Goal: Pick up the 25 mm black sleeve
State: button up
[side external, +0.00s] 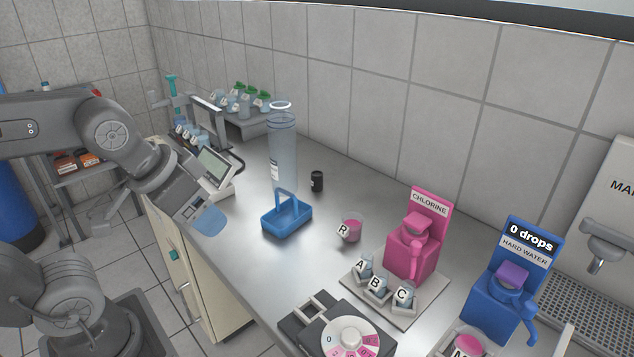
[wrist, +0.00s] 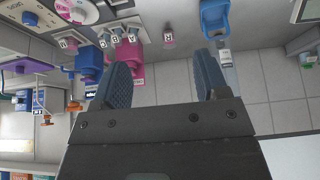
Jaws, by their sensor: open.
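The small black sleeve (side external: 317,181) stands upright on the steel bench in the side view, right of the tall clear cylinder and behind the blue basket. I cannot make it out with certainty in the wrist view. My gripper (side external: 209,220) is at the left front edge of the bench, well apart from the sleeve. Its two blue fingers also show in the wrist view (wrist: 165,84), spread apart with nothing held between them.
The blue basket (side external: 286,220) and clear cylinder (side external: 282,150) stand between my gripper and the sleeve. A pink beaker (side external: 352,228), chlorine dispenser (side external: 413,245) and hard water dispenser (side external: 500,290) are to the right. A grey instrument (side external: 212,170) stands behind my gripper.

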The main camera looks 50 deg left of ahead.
jog(key=w+a+r, duration=0.2)
jog(key=w+r, duration=0.7)
jog(key=r, duration=0.2)
jog(key=g, duration=0.1)
send_over(315, 174)
jog(key=s, duration=0.2)
notch_tip(315, 174, down, 6)
jog(key=shift+m, duration=0.3)
jog(key=f, duration=2)
jog(key=shift+w+a+f, duration=0.1)
jog(key=shift+a+f, duration=0.05)
jog(key=shift+a, duration=0.15)
jog(key=x, duration=0.8)
jog(key=shift+s+d+f, duration=0.2)
jog(key=shift+d+f, duration=0.05)
jog(key=shift+d, duration=0.05)
jog(key=shift+c, duration=0.4)
